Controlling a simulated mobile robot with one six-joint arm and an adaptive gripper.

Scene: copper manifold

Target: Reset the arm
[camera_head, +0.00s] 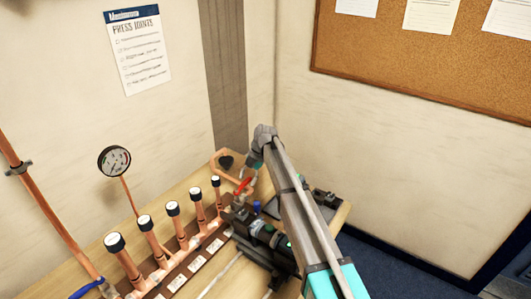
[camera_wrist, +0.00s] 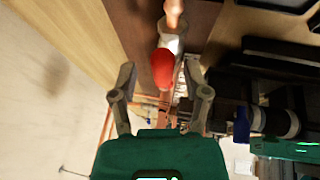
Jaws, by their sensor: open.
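My gripper (camera_wrist: 160,72) is open in the wrist view, with one finger on each side of a red handle (camera_wrist: 163,69) on a pale metal fitting. I cannot tell how deep the handle sits between the fingers, and no contact is clear. In the head view my arm (camera_head: 300,220) reaches up from the bottom edge and bends down at the wrist. The red handle (camera_head: 243,186) shows just below and left of the wrist there. The gripper's fingers are too small to make out in that view.
A copper manifold (camera_head: 190,268) with several black-capped stubs stands on the wooden bench, left of my arm. A black tool (camera_head: 262,234) lies close beside the arm. A gauge (camera_head: 114,161) and a copper pipe (camera_head: 45,205) are at left. Walls close the corner behind.

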